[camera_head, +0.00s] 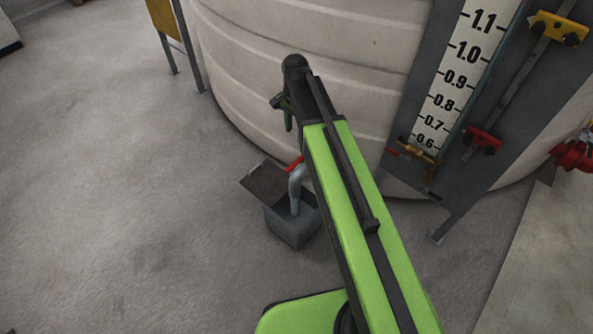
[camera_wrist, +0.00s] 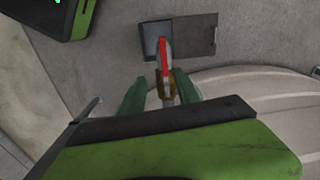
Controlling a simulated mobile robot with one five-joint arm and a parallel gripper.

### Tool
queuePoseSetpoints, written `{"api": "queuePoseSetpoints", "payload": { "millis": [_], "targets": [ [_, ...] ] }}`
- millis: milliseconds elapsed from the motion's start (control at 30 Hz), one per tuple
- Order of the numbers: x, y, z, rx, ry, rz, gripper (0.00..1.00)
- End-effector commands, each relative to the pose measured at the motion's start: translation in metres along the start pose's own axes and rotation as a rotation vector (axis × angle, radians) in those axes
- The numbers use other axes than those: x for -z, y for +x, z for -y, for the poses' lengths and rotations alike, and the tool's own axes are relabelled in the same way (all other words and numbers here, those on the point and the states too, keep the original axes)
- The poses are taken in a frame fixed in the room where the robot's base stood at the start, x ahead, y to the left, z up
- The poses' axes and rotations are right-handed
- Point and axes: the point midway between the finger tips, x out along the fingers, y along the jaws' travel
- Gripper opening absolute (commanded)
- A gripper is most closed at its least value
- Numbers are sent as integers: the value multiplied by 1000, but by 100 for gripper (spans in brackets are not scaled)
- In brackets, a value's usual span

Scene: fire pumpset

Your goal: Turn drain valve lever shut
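The drain valve lever is red. In the head view its red end (camera_head: 294,163) shows just left of my arm, above a grey drain pipe (camera_head: 296,190). In the wrist view the lever (camera_wrist: 164,58) points up the picture, in line with the pipe, from a brass-coloured valve body (camera_wrist: 166,86). My gripper (camera_wrist: 161,84) is open, with one green finger on each side of the valve body. I cannot tell whether the fingers touch it. In the head view my gripper (camera_head: 284,112) is partly hidden by my arm, which also hides the valve body.
The pipe bends down into a grey drain box (camera_head: 289,229) with an open lid (camera_head: 265,183). A large cream tank (camera_head: 330,70) stands behind it. A level gauge board (camera_head: 452,85) with red and yellow fittings is on the right. The floor on the left is clear.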

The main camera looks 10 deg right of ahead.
Motion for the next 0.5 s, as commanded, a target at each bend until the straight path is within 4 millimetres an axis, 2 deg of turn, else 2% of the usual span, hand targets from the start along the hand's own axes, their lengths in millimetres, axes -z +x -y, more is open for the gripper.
{"api": "queuePoseSetpoints", "payload": {
  "millis": [33,267,367,500],
  "targets": [
    [9,15,10,0,57,0,39],
    [11,14,10,0,118,0,39],
    [11,22,10,0,117,0,39],
    [11,43,10,0,117,0,39]
  ]
}}
